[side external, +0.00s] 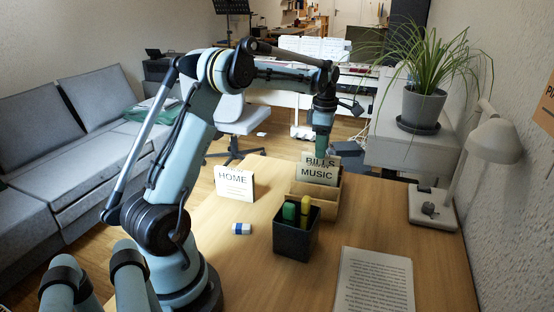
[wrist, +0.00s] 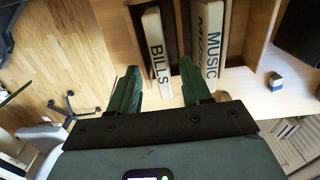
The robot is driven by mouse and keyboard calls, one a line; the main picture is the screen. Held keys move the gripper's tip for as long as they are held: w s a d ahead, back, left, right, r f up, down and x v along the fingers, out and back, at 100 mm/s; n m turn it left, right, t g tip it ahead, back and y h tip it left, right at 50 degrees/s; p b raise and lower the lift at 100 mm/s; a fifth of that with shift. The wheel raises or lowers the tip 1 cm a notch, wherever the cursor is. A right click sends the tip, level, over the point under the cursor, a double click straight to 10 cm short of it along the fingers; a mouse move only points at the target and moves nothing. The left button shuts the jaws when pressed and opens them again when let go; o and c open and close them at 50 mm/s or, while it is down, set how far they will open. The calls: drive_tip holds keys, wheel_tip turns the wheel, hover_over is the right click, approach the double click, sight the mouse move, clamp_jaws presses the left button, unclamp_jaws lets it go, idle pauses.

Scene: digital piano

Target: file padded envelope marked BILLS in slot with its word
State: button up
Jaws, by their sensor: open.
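The padded envelope marked BILLS (side external: 318,160) stands in the wooden sorter (side external: 328,207), behind the envelope marked MUSIC (side external: 317,173), which hides its lower part. In the wrist view, the BILLS envelope (wrist: 154,42) is in the left compartment and the MUSIC envelope (wrist: 207,40) in the one to its right. My gripper (wrist: 158,72) is open, with its green fingers on either side of the BILLS end; I see no grip on it. In the side view my gripper (side external: 322,146) is just above the sorter. I cannot read any slot words.
A white card marked HOME (side external: 234,184) stands left of the sorter. A black pen holder (side external: 296,236) is in front of it, with a blue-and-white eraser (side external: 241,229) to its left. A printed sheet (side external: 374,282) and a lamp (side external: 435,206) are at the right.

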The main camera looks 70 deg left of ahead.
drive_tip(key=shift+r, duration=1.9)
wheel_tip(320, 180, up, 12)
drive_tip(key=shift+f, duration=6.15)
drive_tip(key=shift+f, duration=2.3)
wheel_tip(320, 180, up, 8)
drive_tip(key=shift+r, duration=0.15)
